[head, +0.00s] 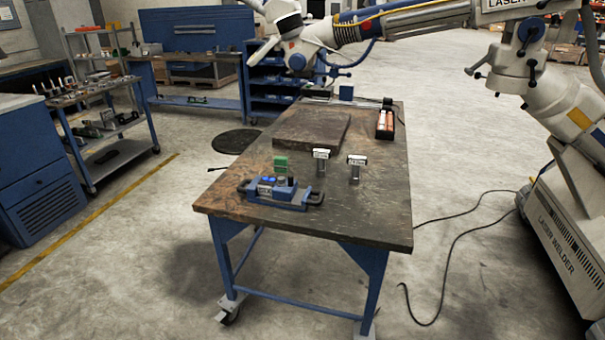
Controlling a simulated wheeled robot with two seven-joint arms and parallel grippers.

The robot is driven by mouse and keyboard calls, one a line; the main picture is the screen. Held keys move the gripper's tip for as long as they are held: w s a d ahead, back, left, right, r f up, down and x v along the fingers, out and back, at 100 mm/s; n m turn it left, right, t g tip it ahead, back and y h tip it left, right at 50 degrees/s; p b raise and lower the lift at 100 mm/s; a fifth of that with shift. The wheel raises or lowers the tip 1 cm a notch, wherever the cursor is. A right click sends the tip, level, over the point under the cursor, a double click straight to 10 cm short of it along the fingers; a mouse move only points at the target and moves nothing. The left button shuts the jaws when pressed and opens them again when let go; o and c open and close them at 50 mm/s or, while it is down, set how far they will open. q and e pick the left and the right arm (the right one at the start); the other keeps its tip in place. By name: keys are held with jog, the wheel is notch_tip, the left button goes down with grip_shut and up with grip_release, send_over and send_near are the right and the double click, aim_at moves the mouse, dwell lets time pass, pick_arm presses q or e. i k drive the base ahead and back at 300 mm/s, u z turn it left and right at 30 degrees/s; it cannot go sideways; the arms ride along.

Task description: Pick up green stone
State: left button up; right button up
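A small green block (281,163), the only green thing on the table and likely the green stone, stands on the worn workbench top (372,215). It is just behind a blue tray-like holder (297,197) with dark handles at both ends. The lower edge of the green block is close to the holder, and I cannot tell if they touch. Neither of my grippers shows in the head view.
Two small grey-and-white stamp-like pieces (320,160) (356,168) stand right of the green block. A dark flat plate (312,131) lies behind. A box with orange-white rods (385,124) is back right. A laser welder (570,215) stands right; its arm hangs over the back.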

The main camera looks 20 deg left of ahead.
aim_at(281, 165)
jog(key=u, duration=0.7)
jog(key=i, duration=0.6)
jog(key=u, duration=0.95)
jog(key=i, duration=0.85)
jog(key=z, duration=0.15)
